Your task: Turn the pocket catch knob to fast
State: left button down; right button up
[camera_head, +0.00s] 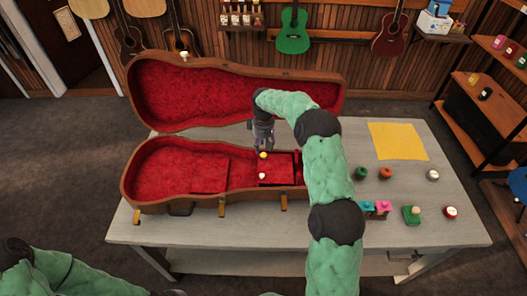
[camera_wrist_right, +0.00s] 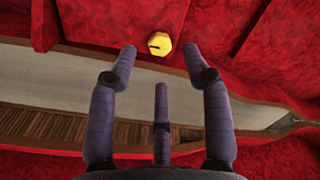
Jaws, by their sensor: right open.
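An open ukulele case (camera_head: 215,203) with red plush lining lies on the table, its lid raised at the back. A yellow knob (camera_head: 263,155) stands on the red pocket part inside the case, with a white knob (camera_head: 262,176) just in front of it. My right gripper (camera_head: 264,143) is open above the case, close behind the yellow knob. Its spread purple fingertips (camera_wrist_right: 160,55) frame the knob without visibly gripping it. My left gripper is not in view.
The grey table (camera_head: 400,150) carries a yellow sheet (camera_head: 398,141) and several small colored items at the right. Brass latches line the case's front edge. A shelf (camera_head: 485,120) stands at the far right. My right arm covers the case's right end.

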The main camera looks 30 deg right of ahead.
aim_at(263, 155)
notch_tip(263, 155, up, 8)
jog(key=shift+f, duration=0.25)
dwell(0.5)
